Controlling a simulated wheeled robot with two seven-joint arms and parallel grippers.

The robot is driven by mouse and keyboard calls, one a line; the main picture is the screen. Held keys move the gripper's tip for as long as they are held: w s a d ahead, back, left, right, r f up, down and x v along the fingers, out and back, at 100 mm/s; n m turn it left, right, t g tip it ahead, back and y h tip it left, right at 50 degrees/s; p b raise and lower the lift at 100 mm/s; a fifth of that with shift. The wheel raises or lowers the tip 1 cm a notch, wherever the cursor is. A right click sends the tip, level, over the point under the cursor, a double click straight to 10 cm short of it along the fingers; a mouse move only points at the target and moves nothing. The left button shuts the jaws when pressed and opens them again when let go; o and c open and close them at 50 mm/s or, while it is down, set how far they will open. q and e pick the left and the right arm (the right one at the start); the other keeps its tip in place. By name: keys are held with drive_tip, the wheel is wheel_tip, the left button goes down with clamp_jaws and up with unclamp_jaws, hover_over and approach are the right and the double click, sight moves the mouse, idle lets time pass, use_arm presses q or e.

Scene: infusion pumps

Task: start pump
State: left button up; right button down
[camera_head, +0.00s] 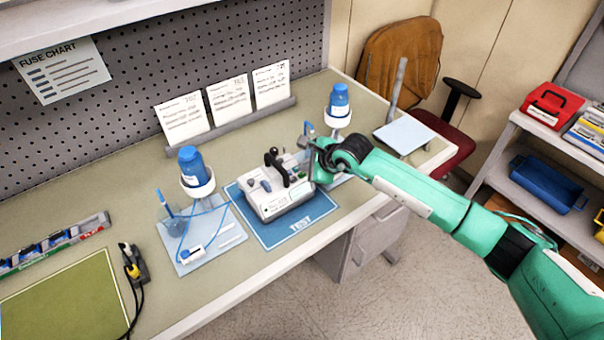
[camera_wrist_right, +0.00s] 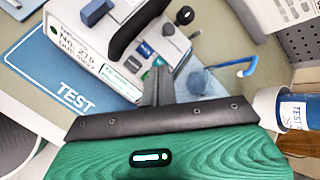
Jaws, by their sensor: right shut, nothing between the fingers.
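The pump (camera_head: 276,200) is a white box with a black handle on top, sitting on the blue TEST mat (camera_head: 291,232). In the right wrist view the pump (camera_wrist_right: 80,52) shows its label, a blue block, a black knob and small grey, green and blue controls near its edge. My right gripper (camera_head: 311,172) is at the pump's right side. In the wrist view its fingers (camera_wrist_right: 158,88) are shut and empty, with the tips close to the small controls; I cannot tell whether they touch. My left gripper is not in view.
A blue bottle (camera_head: 192,168) on a white stand with tubing is left of the pump; another blue bottle (camera_head: 339,100) stands behind right. Three cards (camera_head: 228,100) lean at the back. A black-and-yellow tool (camera_head: 132,262) and green mat (camera_head: 65,305) lie front left.

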sight(305, 178)
drive_tip(key=shift+f, duration=0.1)
idle(0.7)
drive_tip(key=shift+f+b, duration=0.35)
drive_tip(key=shift+b, duration=0.35)
drive_tip(key=shift+f+b, duration=0.5)
drive_tip(key=shift+b, duration=0.15)
idle(0.4)
drive_tip(key=shift+r, duration=0.15)
idle(0.3)
drive_tip(key=shift+r, duration=0.75)
drive_tip(key=shift+r+p, duration=0.85)
drive_tip(key=shift+r, duration=1.7)
drive_tip(key=shift+a, duration=0.1)
